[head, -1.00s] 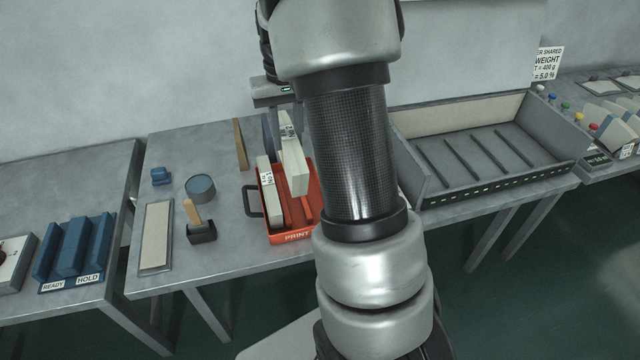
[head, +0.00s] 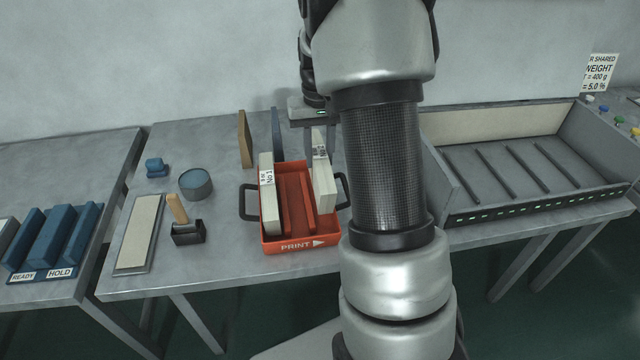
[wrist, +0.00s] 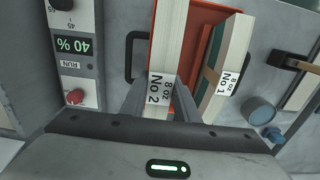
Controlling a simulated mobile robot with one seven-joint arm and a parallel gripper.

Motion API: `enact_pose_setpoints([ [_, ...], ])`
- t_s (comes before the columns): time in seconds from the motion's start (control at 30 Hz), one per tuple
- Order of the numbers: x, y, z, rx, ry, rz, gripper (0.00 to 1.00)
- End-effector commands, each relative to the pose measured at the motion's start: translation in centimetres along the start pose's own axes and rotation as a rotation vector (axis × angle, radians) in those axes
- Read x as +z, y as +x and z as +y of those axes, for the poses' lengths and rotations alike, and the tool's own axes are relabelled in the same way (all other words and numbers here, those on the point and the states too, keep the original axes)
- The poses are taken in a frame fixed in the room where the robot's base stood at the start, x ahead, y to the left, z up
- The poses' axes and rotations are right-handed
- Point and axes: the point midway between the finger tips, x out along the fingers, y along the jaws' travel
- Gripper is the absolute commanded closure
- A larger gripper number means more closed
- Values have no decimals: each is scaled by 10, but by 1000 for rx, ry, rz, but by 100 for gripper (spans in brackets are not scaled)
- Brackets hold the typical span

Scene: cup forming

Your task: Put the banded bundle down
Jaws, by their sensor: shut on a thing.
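The banded bundle (head: 322,186), a pale stack with a white band, is in my gripper (head: 316,140). In the wrist view its band reads "8 oz No 2" (wrist: 160,92), between my two fingers. The bundle is upright at the right side of the red tray (head: 292,246) marked "PRINT". Whether its underside touches the tray floor cannot be told. A second bundle, banded "8 oz No 1" (head: 267,194), stands in the tray's left side. A bare red strip lies between the two.
Left of the tray are a stamp in a black holder (head: 187,234), a round blue tin (head: 196,183) and a pale pad (head: 139,232). A slotted grey bin (head: 520,165) stands right. A panel reading "40 %" (wrist: 76,45) shows in the wrist view.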

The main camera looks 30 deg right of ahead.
Motion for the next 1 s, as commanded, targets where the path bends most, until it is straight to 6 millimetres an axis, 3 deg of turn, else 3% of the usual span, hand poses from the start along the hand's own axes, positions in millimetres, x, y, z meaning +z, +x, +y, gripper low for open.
enact_pose_setpoints([
  [0.5,-1,55,0,0,0,2,100],
  [0.9,-1,61,0,0,0,4,100],
  [0.93,0,61,0,0,0,2,67],
  [1.0,0,61,0,0,0,2,55],
])
